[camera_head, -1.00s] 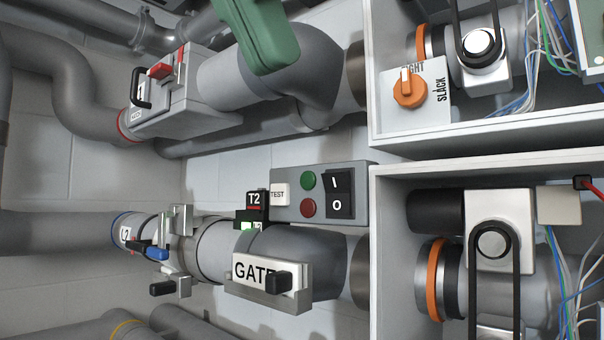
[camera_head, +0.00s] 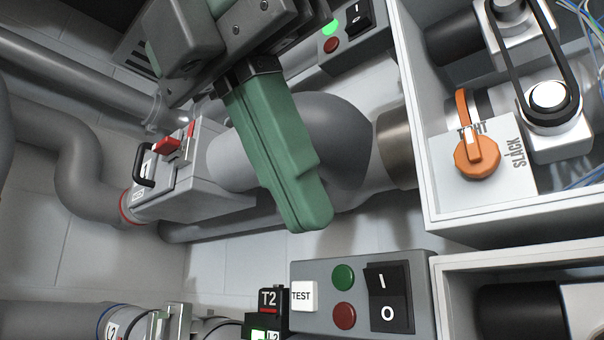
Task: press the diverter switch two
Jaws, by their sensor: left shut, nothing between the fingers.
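The black switch marked T2 (camera_head: 270,300), which I take for diverter switch two, is at the bottom of the view, left of the white TEST button (camera_head: 303,296). Its upper half reads T2; a green-lit lower part shows, partly cut off by the bottom edge. My left gripper (camera_head: 308,220) has green fingers shut together with nothing between them. It reaches down from the top in front of the grey upper pipe, above the switch in the picture and apart from it. My right gripper is not in view.
A grey control box (camera_head: 320,325) with a green button, a red button and an I/O rocker (camera_head: 388,297) adjoins the switch. White open housings (camera_head: 480,215) stand on the right; one holds an orange TIGHT/SLACK knob (camera_head: 477,157). A red-handled latch (camera_head: 170,145) is at left.

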